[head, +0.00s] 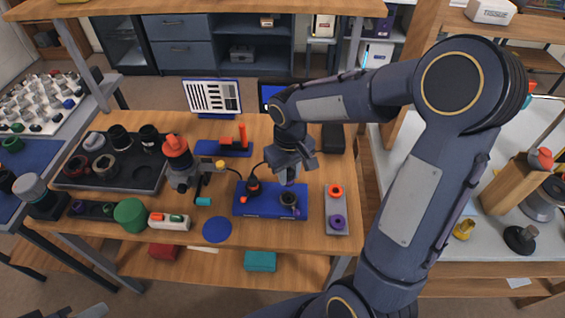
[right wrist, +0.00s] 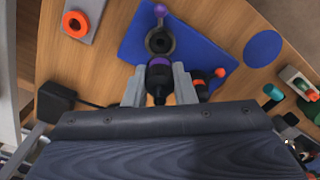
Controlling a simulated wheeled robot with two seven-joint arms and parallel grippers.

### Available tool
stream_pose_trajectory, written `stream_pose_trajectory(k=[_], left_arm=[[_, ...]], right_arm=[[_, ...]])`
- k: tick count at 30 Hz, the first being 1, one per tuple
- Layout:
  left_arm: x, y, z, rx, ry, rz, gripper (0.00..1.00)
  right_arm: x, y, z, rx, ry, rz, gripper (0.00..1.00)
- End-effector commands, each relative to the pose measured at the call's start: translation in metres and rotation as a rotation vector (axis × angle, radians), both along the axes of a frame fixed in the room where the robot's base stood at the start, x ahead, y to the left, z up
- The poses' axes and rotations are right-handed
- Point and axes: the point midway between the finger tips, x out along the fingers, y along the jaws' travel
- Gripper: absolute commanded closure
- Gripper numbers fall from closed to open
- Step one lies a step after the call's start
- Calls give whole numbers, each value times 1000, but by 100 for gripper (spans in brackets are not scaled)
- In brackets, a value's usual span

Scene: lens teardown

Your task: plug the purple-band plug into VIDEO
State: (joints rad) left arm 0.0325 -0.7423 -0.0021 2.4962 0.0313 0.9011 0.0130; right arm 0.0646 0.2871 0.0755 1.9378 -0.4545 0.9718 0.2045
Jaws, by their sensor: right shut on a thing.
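My right gripper (head: 291,172) is shut on the purple-band plug (right wrist: 158,80), a black plug with a purple ring around it. In the right wrist view the gripper's pale fingers (right wrist: 158,90) stand on both sides of it. The plug is over the blue board (head: 270,207), close to a round dark socket (head: 289,199) with a purple-tipped lever (right wrist: 160,10). In the right wrist view the plug's far end lies just short of that socket (right wrist: 160,42); contact is unclear. No VIDEO label is readable. Part of my left gripper (head: 92,311) shows at the bottom left edge.
A second dark plug (head: 254,187) with a cord stands at the board's left, by an orange knob (head: 243,199). A grey panel (head: 336,207) with orange and purple rings lies right of the board. A blue disc (head: 217,230) and dark tray (head: 85,176) lie left.

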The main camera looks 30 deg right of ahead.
Motion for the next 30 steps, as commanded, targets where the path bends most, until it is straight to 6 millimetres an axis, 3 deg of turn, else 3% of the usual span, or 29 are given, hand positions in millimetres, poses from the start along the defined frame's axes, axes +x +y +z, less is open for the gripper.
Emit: stream_pose_trajectory(k=[18,30], left_arm=[[0,0,-42,0,0,0,64],[0,0,-47,0,0,0,64]], right_arm=[[0,0,-52,-1,0,0,100],[0,0,-59,0,0,0,100]])
